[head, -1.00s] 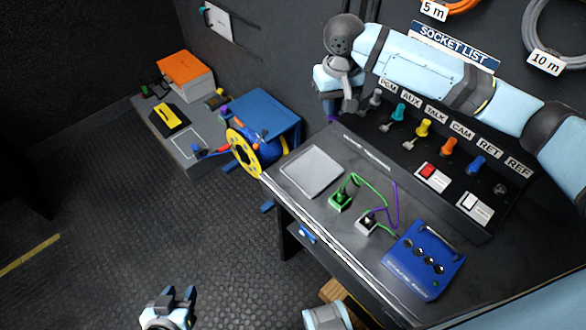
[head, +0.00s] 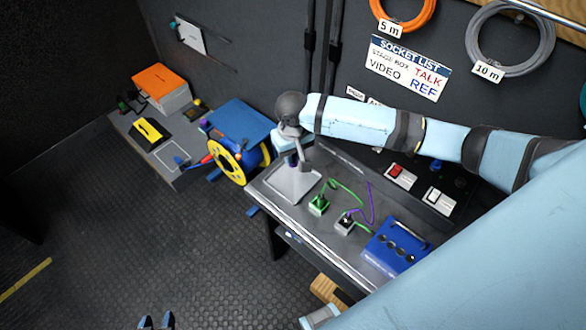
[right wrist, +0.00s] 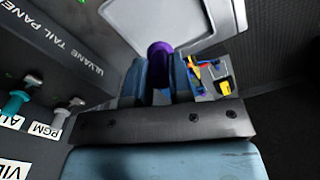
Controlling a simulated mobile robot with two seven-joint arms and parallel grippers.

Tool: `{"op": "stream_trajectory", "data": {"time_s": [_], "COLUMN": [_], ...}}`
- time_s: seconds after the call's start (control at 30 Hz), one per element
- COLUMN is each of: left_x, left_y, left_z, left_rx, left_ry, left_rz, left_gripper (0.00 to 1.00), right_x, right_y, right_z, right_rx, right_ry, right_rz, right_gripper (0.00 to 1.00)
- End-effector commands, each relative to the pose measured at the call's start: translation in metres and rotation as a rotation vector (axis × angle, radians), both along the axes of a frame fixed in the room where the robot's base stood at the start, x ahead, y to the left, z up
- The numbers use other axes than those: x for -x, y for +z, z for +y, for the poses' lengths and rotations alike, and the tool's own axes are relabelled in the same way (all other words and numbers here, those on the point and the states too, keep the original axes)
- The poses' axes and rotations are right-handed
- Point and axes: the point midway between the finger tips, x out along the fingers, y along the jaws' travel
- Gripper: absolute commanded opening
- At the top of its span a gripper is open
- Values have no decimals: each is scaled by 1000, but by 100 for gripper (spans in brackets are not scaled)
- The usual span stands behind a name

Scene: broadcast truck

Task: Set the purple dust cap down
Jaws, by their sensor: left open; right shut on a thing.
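The purple dust cap (right wrist: 160,48) is held between the two fingers of my right gripper (right wrist: 159,64) in the right wrist view. In the head view my right gripper (head: 289,162) is at the far left part of the desk, by the back of the pale grey tray (head: 294,186); the cap is not clearly visible there. The tray also shows in the right wrist view (right wrist: 195,22), just beyond the cap. I cannot tell whether the cap touches it. My left gripper (head: 156,321) is open and empty at the bottom edge, over the floor.
A yellow-and-blue cable reel (head: 232,163) stands to the left. The tray's visible surface is bare.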

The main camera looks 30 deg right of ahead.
Motion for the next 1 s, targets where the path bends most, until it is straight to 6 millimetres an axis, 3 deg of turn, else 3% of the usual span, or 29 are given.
{"op": "stream_trajectory", "data": {"time_s": [0.1, 0.33, 0.57, 0.97, 1.0], "left_x": [-1, 0, 0, 1, 1], "left_y": [2, 3, 1, 0, 0], "left_z": [0, 0, 0, 0, 0], "left_rx": [2, 3, 2, 0, 1], "left_ry": [1, 1, 1, 1, 1], "left_rz": [-3, -3, 0, 4, 3], "left_gripper": [43, 43, 43, 43, 43], "right_x": [0, 0, 0, 0, 0], "right_y": [-19, -36, -68, -73, -73], "right_z": [0, -1, 0, 0, -1], "right_rx": [2, 2, 2, 1, 1], "right_ry": [0, 0, 0, 0, 1], "right_rz": [1, 1, 1, 0, -1], "right_gripper": [0, 0, 0, 0, 29]}}
